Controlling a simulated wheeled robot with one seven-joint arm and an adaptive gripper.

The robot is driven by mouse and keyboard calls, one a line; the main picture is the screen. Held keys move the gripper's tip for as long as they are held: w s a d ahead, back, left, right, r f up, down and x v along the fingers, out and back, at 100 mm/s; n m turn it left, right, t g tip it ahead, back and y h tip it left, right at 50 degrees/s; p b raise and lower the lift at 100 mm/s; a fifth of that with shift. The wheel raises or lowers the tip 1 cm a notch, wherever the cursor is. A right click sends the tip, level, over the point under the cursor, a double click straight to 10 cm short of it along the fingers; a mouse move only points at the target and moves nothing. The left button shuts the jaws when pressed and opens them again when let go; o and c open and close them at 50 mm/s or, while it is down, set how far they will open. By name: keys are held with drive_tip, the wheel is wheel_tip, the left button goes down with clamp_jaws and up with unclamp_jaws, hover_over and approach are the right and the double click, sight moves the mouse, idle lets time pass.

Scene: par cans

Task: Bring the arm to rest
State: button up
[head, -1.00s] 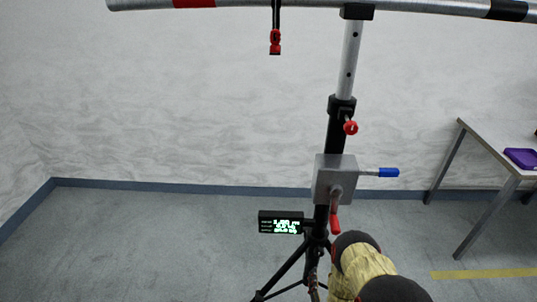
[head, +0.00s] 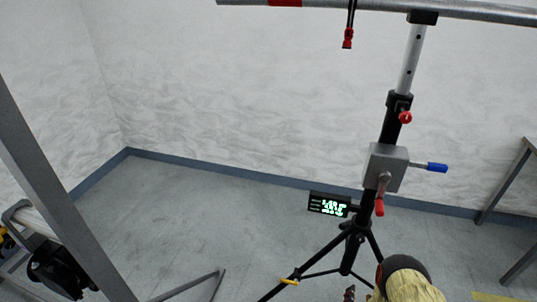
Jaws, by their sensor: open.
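My arm (head: 408,285) shows at the bottom right of the head view, with a black joint and a yellowish cover. Only its upper part is in the picture, in front of the floor near the stand's right leg. I cannot make out my gripper; the rest of the arm runs below the lower edge. A small dark and reddish piece (head: 349,293) shows left of the arm at the bottom edge, and I cannot tell what it is.
A tripod stand (head: 390,125) carries a grey box (head: 385,167), a lit display (head: 329,205) and a horizontal tube (head: 350,4). A grey frame (head: 60,190) with a black lamp (head: 58,270) stands left. A table leg (head: 503,180) is right.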

drive_tip(key=w+r+n+g+y+p, duration=0.1)
drive_tip(key=w+r, duration=0.5)
drive_tip(key=w, duration=0.2)
drive_tip(key=w+r+n+g+y, duration=0.1)
drive_tip(key=w+r+g, duration=0.1)
drive_tip(key=w+r, duration=0.45)
drive_tip(key=w+a+r+n+g+y+p, duration=0.1)
drive_tip(key=w+a+r, duration=0.1)
drive_tip(key=r, duration=0.5)
drive_tip(key=w+a+r+n+g, duration=0.1)
drive_tip(key=a+r, duration=0.1)
drive_tip(key=r, duration=0.5)
drive_tip(key=s+a+r+n+g+y+p, duration=0.15)
drive_tip(key=s+a+r, duration=0.25)
drive_tip(key=s+r, duration=0.55)
drive_tip(key=s+a+r+n+g+p, duration=0.1)
drive_tip(key=s+a+r+g, duration=0.2)
drive_tip(key=s+r, duration=0.65)
drive_tip(key=s+a+r+n+g, duration=0.1)
drive_tip(key=s+a+r+g, duration=0.1)
drive_tip(key=s, duration=1.3)
drive_tip(key=shift+s+a, duration=0.15)
drive_tip(key=shift+r+y, duration=0.1)
drive_tip(key=shift+y, duration=0.15)
